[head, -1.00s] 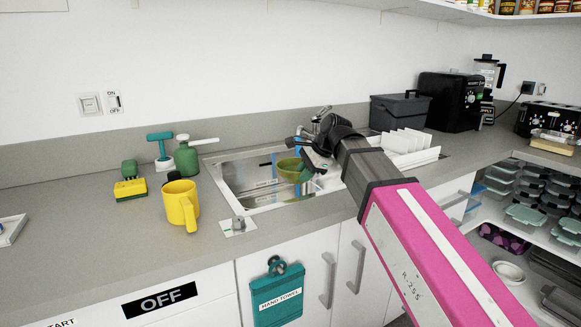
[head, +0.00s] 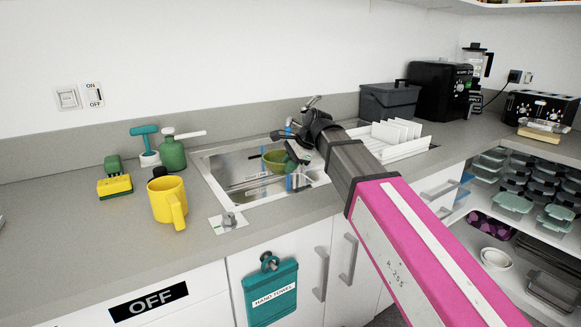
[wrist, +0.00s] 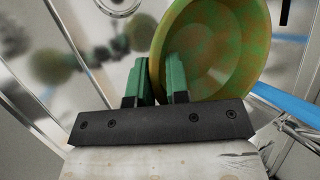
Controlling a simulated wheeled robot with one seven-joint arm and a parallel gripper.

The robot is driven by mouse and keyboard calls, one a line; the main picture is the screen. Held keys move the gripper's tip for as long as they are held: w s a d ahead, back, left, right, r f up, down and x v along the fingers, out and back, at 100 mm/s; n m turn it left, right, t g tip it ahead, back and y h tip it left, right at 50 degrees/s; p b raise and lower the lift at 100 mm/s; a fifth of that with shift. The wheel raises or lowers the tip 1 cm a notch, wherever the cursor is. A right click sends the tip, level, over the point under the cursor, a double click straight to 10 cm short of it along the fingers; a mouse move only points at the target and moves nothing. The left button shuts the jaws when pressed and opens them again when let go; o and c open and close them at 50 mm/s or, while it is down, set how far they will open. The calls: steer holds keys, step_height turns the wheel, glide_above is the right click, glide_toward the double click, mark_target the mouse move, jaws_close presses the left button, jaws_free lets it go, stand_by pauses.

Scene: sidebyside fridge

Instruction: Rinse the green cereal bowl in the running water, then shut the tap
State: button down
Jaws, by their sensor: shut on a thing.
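The green cereal bowl (head: 276,160) is over the sink (head: 222,160), held by its rim. In the wrist view the bowl (wrist: 215,45) is tilted and shows orange-brown patches across its green inside. My gripper (head: 293,154) is shut on the bowl's rim; its two green fingers (wrist: 160,78) pinch the wall. A blue stream of water (head: 289,182) shows beside the bowl's right side, and a blue strip (wrist: 285,112) shows right of the bowl in the wrist view. I cannot tell whether they touch. The tap (head: 312,103) is partly hidden behind my gripper.
A white dish rack (head: 395,145) with plates is on the right. A teal hand towel (head: 271,290) hangs below the counter edge.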

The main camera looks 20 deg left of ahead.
steer(key=shift+w+a+f, duration=0.3)
steer(key=shift+w+a, duration=0.5)
steer(key=shift+w, duration=0.5)
steer(key=shift+w+a+f, duration=0.35)
steer(key=shift+w+a, duration=0.45)
steer(key=shift+w, duration=0.55)
steer(key=shift+w+a+f, duration=0.3)
steer(key=shift+w+a, duration=0.5)
steer(key=shift+w, duration=0.5)
steer(key=shift+w+d, duration=0.1)
steer(key=shift+d, duration=0.1)
steer(key=shift+w+d, duration=0.2)
steer(key=shift+d, duration=0.15)
steer(key=shift+s+a, duration=0.1)
steer(key=shift+a, duration=0.1)
steer(key=shift+s+a, duration=0.2)
steer(key=shift+a, duration=0.15)
steer(key=shift+w+d, duration=0.1)
steer(key=shift+d, duration=0.05)
steer(key=shift+w+d, duration=0.2)
steer(key=shift+d, duration=0.2)
